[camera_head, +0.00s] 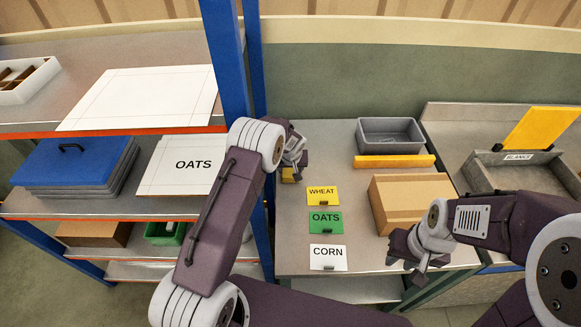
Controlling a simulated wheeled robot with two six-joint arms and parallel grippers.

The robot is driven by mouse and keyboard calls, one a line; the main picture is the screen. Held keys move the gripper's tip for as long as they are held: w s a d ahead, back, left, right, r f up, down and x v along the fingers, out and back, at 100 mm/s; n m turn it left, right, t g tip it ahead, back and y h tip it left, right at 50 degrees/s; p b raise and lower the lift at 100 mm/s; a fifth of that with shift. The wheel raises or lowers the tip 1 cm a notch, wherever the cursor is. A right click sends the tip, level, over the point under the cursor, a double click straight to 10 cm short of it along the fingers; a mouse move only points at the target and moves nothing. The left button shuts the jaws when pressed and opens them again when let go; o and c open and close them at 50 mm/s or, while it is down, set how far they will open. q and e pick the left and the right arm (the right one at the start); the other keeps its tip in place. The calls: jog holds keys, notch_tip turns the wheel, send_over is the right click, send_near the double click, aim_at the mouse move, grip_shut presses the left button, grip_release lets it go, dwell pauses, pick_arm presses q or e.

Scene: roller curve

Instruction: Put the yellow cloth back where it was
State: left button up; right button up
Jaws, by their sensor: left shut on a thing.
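My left gripper (291,176) is shut over the left back part of the grey table (330,140). A small yellow piece, apparently the yellow cloth (288,178), shows between its fingers; most of it is hidden by the gripper. I cannot tell whether it touches the table. My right gripper (404,272) looks open and empty, at the front right of the table, in front of the cardboard box (405,196).
A grey bin (390,135) is behind a yellow bar (394,161). A blue-post shelf (230,70) is left.

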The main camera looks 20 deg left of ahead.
pick_arm(q)
jog(key=shift+f+b, duration=0.15)
jog(key=shift+b, duration=0.15)
jog(key=o, duration=1.2)
jog(key=shift+r+p, duration=0.4)
jog(key=shift+p, duration=0.05)
jog(key=b+v, duration=0.2)
jog(key=v, duration=0.9)
jog(key=shift+s+d+r, duration=0.1)
jog(key=shift+s+r, duration=0.15)
jog(key=shift+s, duration=0.05)
